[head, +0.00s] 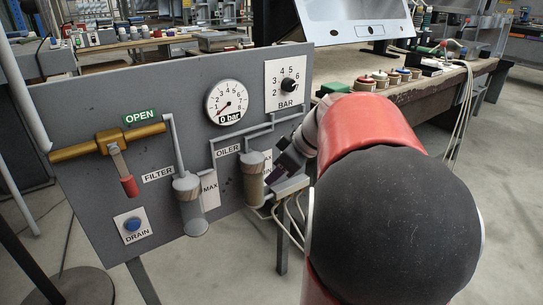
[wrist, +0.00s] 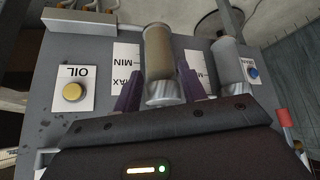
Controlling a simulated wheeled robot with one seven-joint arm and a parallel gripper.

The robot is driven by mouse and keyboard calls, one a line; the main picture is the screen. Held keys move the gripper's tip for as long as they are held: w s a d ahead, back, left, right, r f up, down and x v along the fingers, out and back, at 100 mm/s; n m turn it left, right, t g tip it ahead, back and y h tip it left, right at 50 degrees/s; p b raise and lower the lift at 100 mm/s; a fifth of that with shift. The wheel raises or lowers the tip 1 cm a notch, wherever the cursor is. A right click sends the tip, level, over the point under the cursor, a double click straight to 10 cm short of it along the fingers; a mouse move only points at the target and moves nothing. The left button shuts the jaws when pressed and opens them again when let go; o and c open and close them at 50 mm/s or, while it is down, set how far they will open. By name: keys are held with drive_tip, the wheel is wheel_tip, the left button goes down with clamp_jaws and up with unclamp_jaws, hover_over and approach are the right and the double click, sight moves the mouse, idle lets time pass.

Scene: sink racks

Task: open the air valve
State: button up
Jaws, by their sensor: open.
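The air valve is a brass pipe body (head: 107,142) at the left of the grey panel, below the green OPEN sign (head: 141,117). Its lever (head: 120,163) hangs down, slightly tilted, with a red grip (head: 130,186) at its end. A red grip (wrist: 284,118) also shows at the right edge of the wrist view. My gripper (head: 279,165) is by the oiler, well to the right of the valve. In the wrist view my gripper (wrist: 163,88) has its purple fingers apart, one on each side of the oiler bowl in the picture; contact cannot be told.
The oiler bowl (head: 252,178) and filter bowl (head: 188,205) stick out between my gripper and the lever. The gauge (head: 227,102) reads about 0 bar. A blue drain button (head: 132,224) is low left; a yellow oil button (wrist: 73,92) shows too. A cluttered workbench (head: 430,88) stands right.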

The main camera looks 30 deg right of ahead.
drive_tip(key=w+d+n+t, duration=0.1)
drive_tip(key=d, duration=0.5)
drive_tip(key=shift+w+f, duration=0.25)
drive_tip(key=shift+d, duration=0.1)
drive_tip(key=c, duration=0.9)
drive_tip(key=s+a+m+g, duration=0.1)
drive_tip(key=a+g, duration=0.3)
drive_tip(key=a, duration=1.2)
drive_tip(key=shift+s+a+r+m, duration=0.2)
drive_tip(key=shift+a+r+m, duration=0.1)
drive_tip(key=shift+a, duration=0.1)
drive_tip(key=m+h+p, duration=0.2)
drive_tip(key=m+h, duration=0.6)
drive_tip(key=h, duration=0.2)
approach(124, 174)
drive_tip(key=a+f, duration=0.2)
drive_tip(key=a, duration=0.1)
drive_tip(key=shift+m+t, duration=0.3)
drive_tip(key=shift+t, duration=0.1)
drive_tip(key=b+x, duration=0.2)
drive_tip(key=x, duration=0.7)
drive_tip(key=shift+s+f, duration=0.15)
